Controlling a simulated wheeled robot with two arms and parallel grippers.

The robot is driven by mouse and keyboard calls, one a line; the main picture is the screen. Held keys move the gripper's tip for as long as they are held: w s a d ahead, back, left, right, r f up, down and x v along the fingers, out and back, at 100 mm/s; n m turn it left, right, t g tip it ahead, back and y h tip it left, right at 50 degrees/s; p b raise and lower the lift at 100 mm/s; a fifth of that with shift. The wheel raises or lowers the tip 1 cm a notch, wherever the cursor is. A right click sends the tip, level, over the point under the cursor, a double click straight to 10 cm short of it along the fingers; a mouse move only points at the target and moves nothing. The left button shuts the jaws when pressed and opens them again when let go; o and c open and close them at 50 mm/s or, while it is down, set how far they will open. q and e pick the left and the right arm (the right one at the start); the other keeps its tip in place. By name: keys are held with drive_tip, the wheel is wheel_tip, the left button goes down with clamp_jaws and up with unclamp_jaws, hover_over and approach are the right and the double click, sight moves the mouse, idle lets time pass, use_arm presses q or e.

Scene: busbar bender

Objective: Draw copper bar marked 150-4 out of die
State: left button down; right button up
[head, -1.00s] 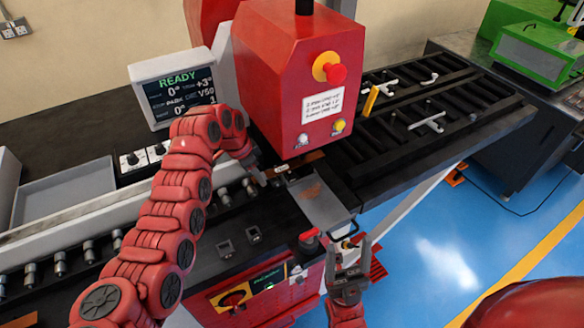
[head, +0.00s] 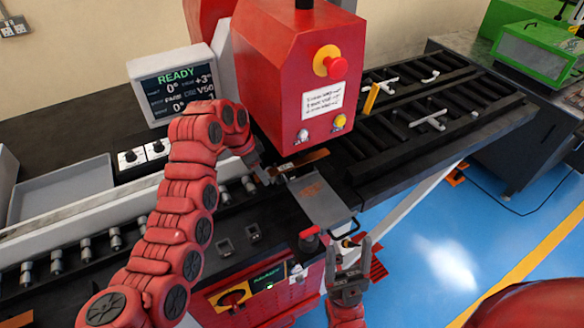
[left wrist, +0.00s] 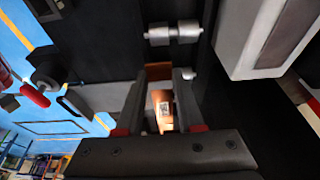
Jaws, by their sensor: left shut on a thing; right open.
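The copper bar (head: 312,158) shows as a short orange-brown strip under the front of the red press head (head: 300,80). My left gripper (head: 268,174) is low beside the press head, at the bar's left end. In the left wrist view the bar (left wrist: 164,122) lies between the two fingers, which are shut on it; a small pale label shows on it. The marking is too small to read. The die is mostly hidden under the press head. My right gripper (head: 351,252) is open and empty in front of the machine, clear of the bar.
A grey plate (head: 322,203) juts out in front of the press head. A roller bed (head: 125,232) runs to the left, a black slotted table (head: 430,120) to the right. The display (head: 175,85) reads READY. Blue floor lies open at the right.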

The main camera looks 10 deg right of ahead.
use_arm(q)
drive_tip(key=shift+s+d, duration=0.1)
drive_tip(key=shift+s, duration=0.35)
drive_tip(key=shift+s+d+r+p, duration=0.15)
drive_tip(key=shift+s+p, duration=0.15)
drive_tip(key=shift+p, duration=0.35)
drive_tip(key=shift+s+d+p, duration=0.2)
drive_tip(key=shift+s+p, duration=0.4)
drive_tip(key=shift+s, duration=0.15)
drive_tip(key=s+p, duration=0.1)
drive_tip(key=p, duration=0.1)
drive_tip(key=s+d+p, duration=0.1)
drive_tip(key=shift+s+r+p, duration=0.1)
drive_tip(key=shift+s+p, duration=0.25)
drive_tip(key=shift+p, duration=0.05)
drive_tip(key=shift+s+d+p, duration=0.2)
drive_tip(key=shift+s+p, duration=0.3)
drive_tip(key=shift+s, duration=0.05)
drive_tip(key=shift+s+d+p, duration=0.15)
drive_tip(key=shift+s+p, duration=0.35)
drive_tip(key=s+p, duration=0.1)
drive_tip(key=s, duration=0.1)
drive_tip(key=s+d+p, duration=0.1)
drive_tip(key=s+p, duration=0.1)
drive_tip(key=shift+s+d, duration=0.1)
drive_tip(key=shift+d, duration=0.05)
drive_tip(key=shift+s+d+f+p, duration=0.15)
drive_tip(key=shift+s+f+p, duration=0.05)
drive_tip(key=shift+s+p, duration=0.4)
